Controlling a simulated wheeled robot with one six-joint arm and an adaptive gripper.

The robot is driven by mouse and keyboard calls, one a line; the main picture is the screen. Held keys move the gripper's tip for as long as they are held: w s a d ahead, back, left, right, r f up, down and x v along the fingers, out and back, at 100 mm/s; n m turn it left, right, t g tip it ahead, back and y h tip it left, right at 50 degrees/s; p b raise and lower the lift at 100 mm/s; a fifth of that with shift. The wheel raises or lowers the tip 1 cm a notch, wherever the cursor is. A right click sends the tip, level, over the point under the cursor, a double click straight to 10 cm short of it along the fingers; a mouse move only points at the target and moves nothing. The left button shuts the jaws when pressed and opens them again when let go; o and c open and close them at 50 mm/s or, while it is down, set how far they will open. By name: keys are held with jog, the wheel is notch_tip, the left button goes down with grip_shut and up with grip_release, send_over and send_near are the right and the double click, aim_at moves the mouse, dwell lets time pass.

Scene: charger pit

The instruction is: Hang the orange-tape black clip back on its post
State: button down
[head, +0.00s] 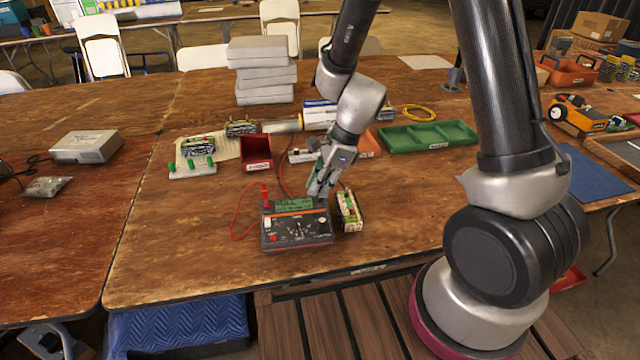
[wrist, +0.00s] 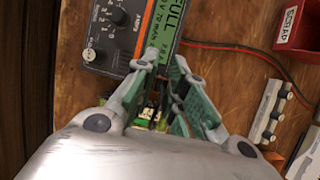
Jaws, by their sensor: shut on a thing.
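The tester (head: 297,236), black with orange trim and a lit green screen, lies on the near part of the wooden table. Its screen (wrist: 168,22) reads FULL in the wrist view. A red clip (head: 264,192) stands at its far left corner, with a red wire. My gripper (head: 319,188) is low at the tester's far right corner, pointing down. In the wrist view its fingers (wrist: 166,60) are close together beside the screen. A small dark piece, seemingly the black clip (wrist: 177,98), shows between them, mostly hidden. I cannot make out its orange tape or the post.
A white and green battery pack (head: 349,211) stands right of the tester, close to my gripper. A red scrap bin (head: 256,153), a white rack (head: 192,168) and a green tray (head: 427,137) are farther back.

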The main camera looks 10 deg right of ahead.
dwell(0.3)
jog(key=c, duration=1.4)
grip_release()
jog(key=shift+o, duration=0.3)
jog(key=shift+o, duration=0.9)
jog(key=shift+r, duration=3.7)
